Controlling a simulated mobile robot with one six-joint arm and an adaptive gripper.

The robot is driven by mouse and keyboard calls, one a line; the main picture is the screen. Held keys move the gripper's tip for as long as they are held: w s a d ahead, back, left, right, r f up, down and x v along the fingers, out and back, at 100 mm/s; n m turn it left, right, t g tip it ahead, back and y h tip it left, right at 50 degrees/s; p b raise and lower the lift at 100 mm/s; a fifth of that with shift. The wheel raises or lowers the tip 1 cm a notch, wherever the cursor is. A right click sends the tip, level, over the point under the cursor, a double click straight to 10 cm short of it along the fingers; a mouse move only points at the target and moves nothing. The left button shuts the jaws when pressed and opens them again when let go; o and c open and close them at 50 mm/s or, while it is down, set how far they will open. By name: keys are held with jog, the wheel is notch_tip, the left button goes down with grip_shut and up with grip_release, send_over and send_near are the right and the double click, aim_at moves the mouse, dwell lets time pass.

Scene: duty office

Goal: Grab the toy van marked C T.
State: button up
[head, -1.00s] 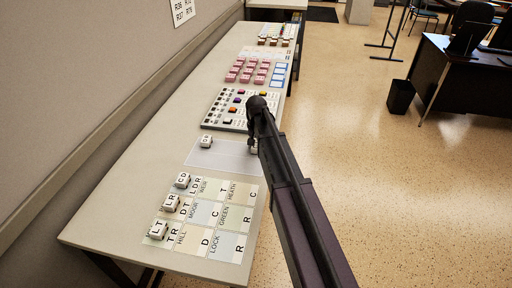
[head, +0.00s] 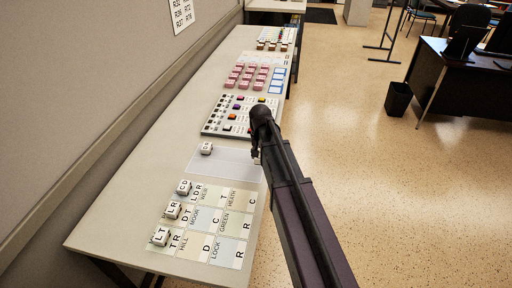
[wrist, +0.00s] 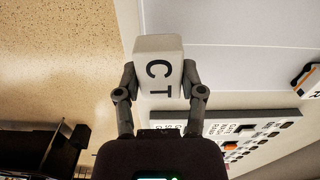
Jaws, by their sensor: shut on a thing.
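The white toy van marked C T (wrist: 158,62) is between the fingers of my gripper (wrist: 160,80) in the wrist view, its letters facing the camera. My gripper is shut on it, one finger on each side. In the head view my gripper (head: 255,155) is over the right edge of the pale blank mat (head: 230,164), and my arm hides most of the van. I cannot tell whether the van touches the surface.
Another white van (head: 206,148) stands on the mat's left part. Vans marked CD (head: 184,187), LR (head: 173,210) and LT (head: 160,236) stand on the lettered grid (head: 213,219) in front. Open floor is to the right.

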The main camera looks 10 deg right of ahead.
jog(key=s, duration=0.6)
jog(key=s+d+r, duration=0.1)
jog(key=s, duration=0.2)
jog(key=shift+s+p, duration=0.35)
jog(key=shift+p, duration=0.05)
jog(key=shift+s+f, duration=0.1)
